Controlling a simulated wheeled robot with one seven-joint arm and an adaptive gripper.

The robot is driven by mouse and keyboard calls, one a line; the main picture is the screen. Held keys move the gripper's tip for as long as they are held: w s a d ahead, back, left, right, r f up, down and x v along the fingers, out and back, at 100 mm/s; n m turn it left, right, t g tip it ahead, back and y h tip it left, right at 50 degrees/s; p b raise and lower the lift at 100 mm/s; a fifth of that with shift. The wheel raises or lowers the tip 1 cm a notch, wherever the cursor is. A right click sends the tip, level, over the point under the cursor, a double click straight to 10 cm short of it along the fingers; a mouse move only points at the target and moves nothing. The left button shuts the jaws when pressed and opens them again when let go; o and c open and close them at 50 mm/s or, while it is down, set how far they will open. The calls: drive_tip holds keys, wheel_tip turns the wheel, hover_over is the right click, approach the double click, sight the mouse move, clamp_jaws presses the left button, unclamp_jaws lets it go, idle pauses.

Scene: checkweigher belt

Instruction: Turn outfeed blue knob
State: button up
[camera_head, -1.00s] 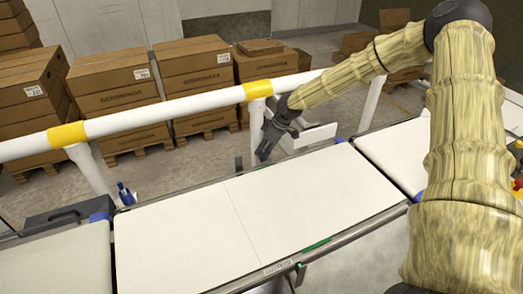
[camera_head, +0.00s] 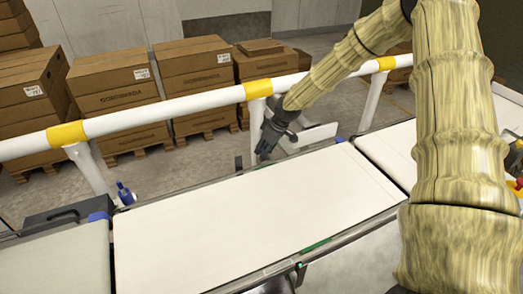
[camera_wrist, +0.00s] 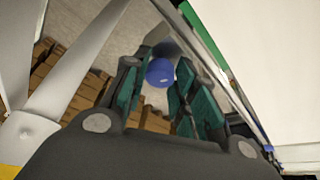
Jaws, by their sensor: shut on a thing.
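A round blue knob (camera_wrist: 160,72) sits between the green-padded fingers of my gripper (camera_wrist: 163,78) in the wrist view. The fingers are closed on it, one on each side. In the head view my gripper (camera_head: 265,152) reaches down at the far edge of the middle white belt (camera_head: 240,215). The knob it holds is hidden there by the fingers. Another blue knob or handle (camera_head: 125,194) stands at the far left end of this belt, away from my gripper.
A white guard rail (camera_head: 190,103) with yellow bands runs behind the belt. A pale plate (camera_head: 310,137) stands just right of my gripper. Stacked cartons (camera_head: 110,85) are beyond the rail. Another belt (camera_head: 395,150) is at the right.

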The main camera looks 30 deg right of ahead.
drive_tip(key=o, duration=1)
drive_tip(key=shift+w, duration=0.15)
drive_tip(key=shift+r, duration=0.15)
drive_tip(key=shift+v, duration=5.9)
